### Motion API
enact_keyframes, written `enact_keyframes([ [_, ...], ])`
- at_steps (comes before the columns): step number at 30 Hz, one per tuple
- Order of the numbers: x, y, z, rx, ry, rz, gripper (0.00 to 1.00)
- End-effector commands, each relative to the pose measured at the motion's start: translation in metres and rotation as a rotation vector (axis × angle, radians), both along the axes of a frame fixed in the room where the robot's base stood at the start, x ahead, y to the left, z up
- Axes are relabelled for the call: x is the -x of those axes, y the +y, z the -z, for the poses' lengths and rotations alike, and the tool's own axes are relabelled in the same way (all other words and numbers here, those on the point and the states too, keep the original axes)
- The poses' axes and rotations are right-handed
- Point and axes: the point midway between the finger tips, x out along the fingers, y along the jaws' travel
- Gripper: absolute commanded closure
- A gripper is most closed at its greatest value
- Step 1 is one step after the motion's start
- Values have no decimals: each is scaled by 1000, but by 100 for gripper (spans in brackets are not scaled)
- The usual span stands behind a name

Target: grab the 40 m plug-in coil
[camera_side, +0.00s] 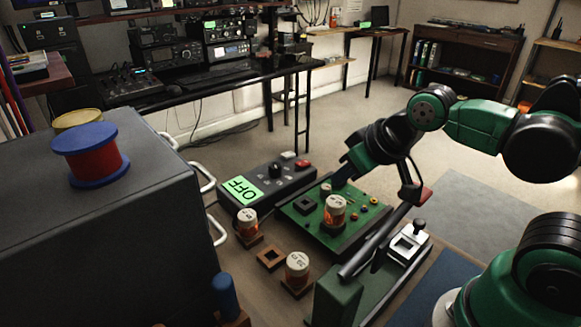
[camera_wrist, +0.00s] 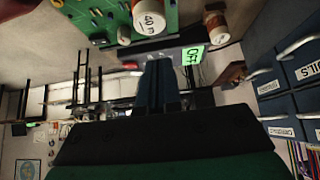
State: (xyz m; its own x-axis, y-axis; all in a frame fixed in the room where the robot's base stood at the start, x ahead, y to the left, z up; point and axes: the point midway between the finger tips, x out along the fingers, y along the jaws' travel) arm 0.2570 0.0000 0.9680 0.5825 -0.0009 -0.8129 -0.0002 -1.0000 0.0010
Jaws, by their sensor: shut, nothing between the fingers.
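The 40 m plug-in coil (camera_wrist: 150,16) is a white-and-copper cylinder with "40" on its pale cap, partly cut off at the top edge of the wrist view. In the side view the coil (camera_side: 335,211) stands upright on the green circuit board (camera_side: 310,229). My gripper (camera_wrist: 160,66) is shut and empty, its dark fingers together in the wrist view. In the side view my gripper (camera_side: 340,184) is above and behind the coil, apart from it as far as I can tell; its fingertips are hard to make out.
A box with a lit OFF display (camera_side: 242,189) lies behind the board. Two other coils stand nearby, one at left (camera_side: 247,223) and one in front (camera_side: 298,269), beside an empty brown socket (camera_side: 271,258). A lever unit (camera_side: 408,243) is at right, a dark cabinet (camera_side: 110,220) at left.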

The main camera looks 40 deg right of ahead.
Motion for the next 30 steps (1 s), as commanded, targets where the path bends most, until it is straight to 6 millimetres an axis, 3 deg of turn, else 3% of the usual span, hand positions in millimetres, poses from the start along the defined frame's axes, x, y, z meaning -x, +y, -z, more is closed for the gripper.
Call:
enact_keyframes([
  [4,0,0,0,0,1,0,100],
  [12,0,0,0,-1,1,-1,23],
  [13,0,0,0,-1,1,-1,19],
  [23,-1,-1,1,10,20,-16,19],
  [30,-6,-5,11,114,259,-258,19],
])
